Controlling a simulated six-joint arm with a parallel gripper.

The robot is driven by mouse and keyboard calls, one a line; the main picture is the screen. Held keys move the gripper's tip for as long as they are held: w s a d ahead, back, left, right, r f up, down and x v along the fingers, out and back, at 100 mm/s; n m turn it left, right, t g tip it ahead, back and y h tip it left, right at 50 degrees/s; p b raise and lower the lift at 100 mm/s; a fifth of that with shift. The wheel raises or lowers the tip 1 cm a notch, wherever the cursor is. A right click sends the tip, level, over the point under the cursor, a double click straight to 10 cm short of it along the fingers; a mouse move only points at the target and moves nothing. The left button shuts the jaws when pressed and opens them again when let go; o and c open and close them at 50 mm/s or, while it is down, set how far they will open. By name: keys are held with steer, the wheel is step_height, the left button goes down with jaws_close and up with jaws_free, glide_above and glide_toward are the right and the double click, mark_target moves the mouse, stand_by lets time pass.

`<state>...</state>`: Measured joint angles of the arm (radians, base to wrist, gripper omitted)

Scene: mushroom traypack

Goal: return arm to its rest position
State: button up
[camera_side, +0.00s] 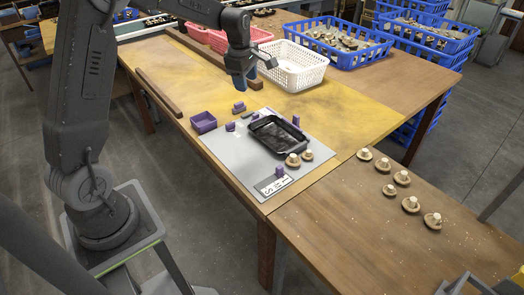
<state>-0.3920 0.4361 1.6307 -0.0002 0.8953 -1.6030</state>
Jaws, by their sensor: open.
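My gripper (241,83) is at the end of my dark arm, raised above the yellow part of the table. It points down, is open and holds nothing. It hangs behind the black tray (282,133) in the picture. The tray lies on a grey mat (233,160) and looks empty. Two mushrooms (307,155) sit at the tray's near right corner. Several more mushrooms (402,177) lie spread on the brown table at the right.
A small purple box (203,123) and several purple blocks stand around the mat. A white basket (298,72) is right of my gripper, with a blue crate (375,55) of mushrooms beyond. Pink baskets (240,38) are behind. The yellow surface right of the mat is clear.

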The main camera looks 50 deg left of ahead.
steer(key=s+d+r+m+t, duration=0.2)
steer(key=s+d+r+m, duration=0.8)
steer(key=s+d+m, duration=0.25)
steer(key=s+d+m+t, duration=0.1)
steer(key=s+d+m, duration=0.2)
steer(key=s+m, duration=0.2)
steer(key=s+d+m, duration=0.3)
steer(key=s+m, duration=0.2)
steer(key=s, duration=0.4)
steer(key=shift+d+f+t+h, duration=0.25)
steer(key=shift+f+t+h, duration=0.15)
steer(key=shift+f, duration=0.05)
